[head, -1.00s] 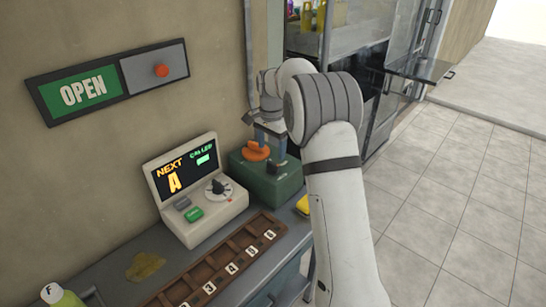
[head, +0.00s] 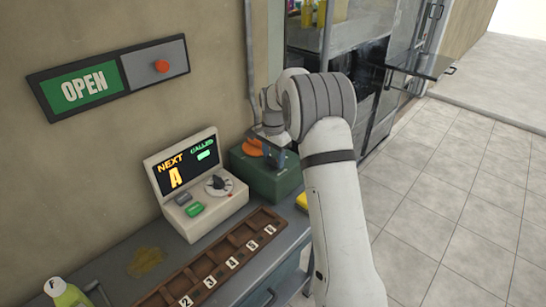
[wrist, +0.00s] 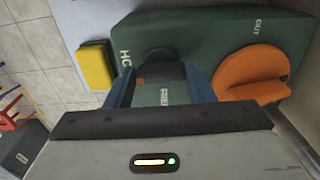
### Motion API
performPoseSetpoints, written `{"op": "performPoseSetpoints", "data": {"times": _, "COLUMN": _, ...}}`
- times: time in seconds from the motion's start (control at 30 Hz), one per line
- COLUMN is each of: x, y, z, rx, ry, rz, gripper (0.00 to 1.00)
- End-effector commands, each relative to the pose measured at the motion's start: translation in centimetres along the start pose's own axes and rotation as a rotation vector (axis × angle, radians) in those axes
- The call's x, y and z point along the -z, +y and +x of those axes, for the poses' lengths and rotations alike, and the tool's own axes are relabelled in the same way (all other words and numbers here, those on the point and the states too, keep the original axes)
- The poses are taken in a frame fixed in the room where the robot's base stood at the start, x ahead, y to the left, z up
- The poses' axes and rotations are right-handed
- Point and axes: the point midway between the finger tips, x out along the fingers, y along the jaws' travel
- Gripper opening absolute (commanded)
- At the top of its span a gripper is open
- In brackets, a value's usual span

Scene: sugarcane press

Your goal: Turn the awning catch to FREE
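A green box (head: 268,180) stands at the far end of the counter, with an orange round knob (head: 252,147) on top, also seen in the wrist view (wrist: 250,75). In the wrist view, a dark catch (wrist: 160,74) sits on the box top between my gripper's blue fingers (wrist: 160,80). A label that seems to read FREE shows between the fingers, and letters starting HO show left of them. My gripper (head: 271,152) is low over the box, fingers apart, astride the catch. I see no clear grip, and the catch's pointing direction is partly hidden.
A display console (head: 195,185) with a dial stands left of the box. A numbered wooden tray (head: 225,265) lies in front. A yellow block (wrist: 95,66) sits beside the box. An OPEN sign (head: 85,88) hangs on the wall. Tiled floor at the right is clear.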

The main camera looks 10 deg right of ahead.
Motion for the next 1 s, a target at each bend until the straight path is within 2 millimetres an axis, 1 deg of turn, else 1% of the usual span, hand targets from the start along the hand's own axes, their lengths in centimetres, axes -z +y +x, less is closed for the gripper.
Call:
{"op": "performPoseSetpoints", "data": {"times": 0.03, "x": 0.02, "y": 0.01, "z": -0.02, "rx": 0.0, "ry": 0.0, "rz": 0.0, "gripper": 0.45}}
{"op": "performPoseSetpoints", "data": {"times": 0.2, "x": 0.04, "y": 0.04, "z": -0.02, "rx": 0.0, "ry": 0.0, "rz": 0.001, "gripper": 0.31}}
{"op": "performPoseSetpoints", "data": {"times": 0.3, "x": -0.11, "y": -0.06, "z": -0.02, "rx": -0.001, "ry": 0.0, "rz": 0.004, "gripper": 0.25}}
{"op": "performPoseSetpoints", "data": {"times": 0.53, "x": 0.14, "y": 0.14, "z": -0.01, "rx": -0.001, "ry": -0.001, "rz": -0.019, "gripper": 0.24}}
{"op": "performPoseSetpoints", "data": {"times": 0.67, "x": 0.17, "y": 0.18, "z": 0.0, "rx": -0.001, "ry": -0.001, "rz": -0.068, "gripper": 0.24}}
{"op": "performPoseSetpoints", "data": {"times": 0.87, "x": 0.2, "y": 0.22, "z": 0.0, "rx": -0.002, "ry": -0.001, "rz": -0.204, "gripper": 0.24}}
{"op": "performPoseSetpoints", "data": {"times": 1.0, "x": 0.22, "y": 0.23, "z": 0.0, "rx": -0.002, "ry": -0.001, "rz": -0.331, "gripper": 0.24}}
